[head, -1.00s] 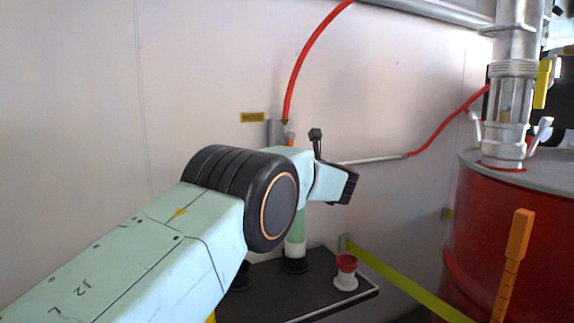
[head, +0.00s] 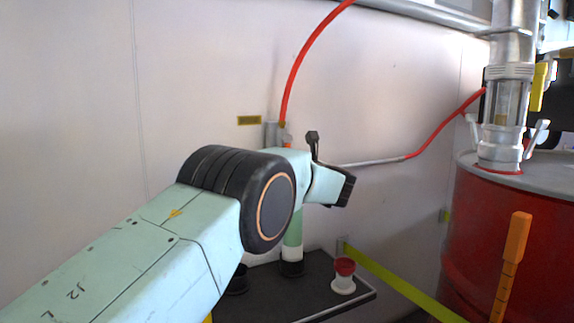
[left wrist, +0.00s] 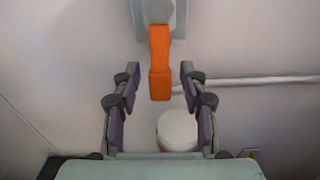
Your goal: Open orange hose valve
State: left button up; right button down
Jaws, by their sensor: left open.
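The orange valve lever (left wrist: 160,62) hangs down from a grey fitting (left wrist: 158,14) in the left wrist view. My left gripper (left wrist: 160,74) is open, with one finger on each side of the lever's lower end and a gap on both sides. In the head view the fingers are largely hidden by my own wrist. My right gripper is not in view.
A red hose (head: 296,66) runs up the wall. A grey pipe (head: 372,161) leads to another red hose. A dark shelf (head: 318,303) holds a white, red-topped piece (head: 344,276). A red drum (head: 490,225) and an orange handle (head: 517,238) stand at the right.

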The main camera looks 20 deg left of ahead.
pick_arm(q)
jog(key=shift+d, duration=0.1)
jog(key=shift+s+d, duration=0.2)
jog(key=shift+d, duration=0.1)
jog(key=v, duration=0.6)
jog(key=shift+s+d, duration=0.15)
jog(key=shift+s, duration=0.15)
jog(key=shift+d+f, duration=0.1)
